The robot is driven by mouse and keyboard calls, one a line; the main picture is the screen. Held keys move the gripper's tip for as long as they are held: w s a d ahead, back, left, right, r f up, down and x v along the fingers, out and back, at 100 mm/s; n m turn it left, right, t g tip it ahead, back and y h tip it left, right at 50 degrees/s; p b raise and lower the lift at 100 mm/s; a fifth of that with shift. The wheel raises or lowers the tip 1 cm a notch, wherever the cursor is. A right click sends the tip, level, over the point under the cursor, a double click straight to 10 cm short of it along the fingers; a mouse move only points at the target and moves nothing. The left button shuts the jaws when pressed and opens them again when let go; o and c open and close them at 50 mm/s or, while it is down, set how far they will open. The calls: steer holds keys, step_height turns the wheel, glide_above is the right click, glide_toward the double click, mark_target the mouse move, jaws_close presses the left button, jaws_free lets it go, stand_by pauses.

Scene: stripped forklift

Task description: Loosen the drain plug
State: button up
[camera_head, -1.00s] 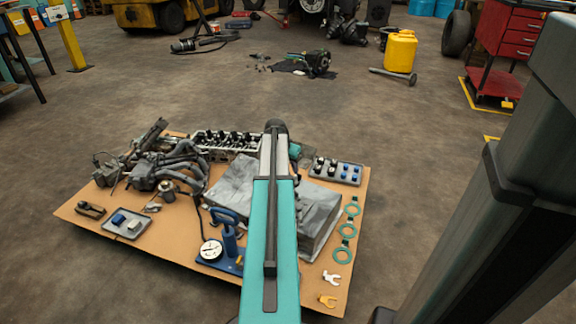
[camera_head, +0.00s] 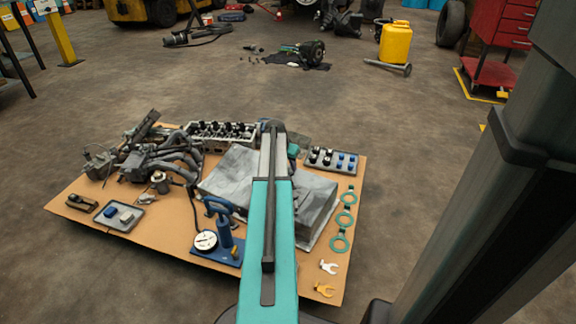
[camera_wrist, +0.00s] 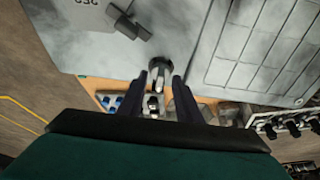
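In the wrist view, my gripper (camera_wrist: 160,75) has its two dark fingers apart, over the edge of a grey metal casing (camera_wrist: 180,45). A small round metal piece (camera_wrist: 160,66) shows between the fingertips; it may be the drain plug, and I see no clear contact on it. A dark T-shaped piece (camera_wrist: 130,24) stands on the casing nearby. In the head view, the grey block (camera_head: 318,205) lies on the cardboard, partly behind my teal arm. My gripper is hidden there.
The cardboard sheet (camera_head: 150,240) also bears a blue pump with gauge (camera_head: 225,240), a small tray of caps (camera_head: 331,160), green rings (camera_head: 345,219) and dark engine parts (camera_head: 160,160). A yellow can (camera_head: 396,43) and red cabinet (camera_head: 492,40) stand farther off.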

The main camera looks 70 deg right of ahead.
jaws_close()
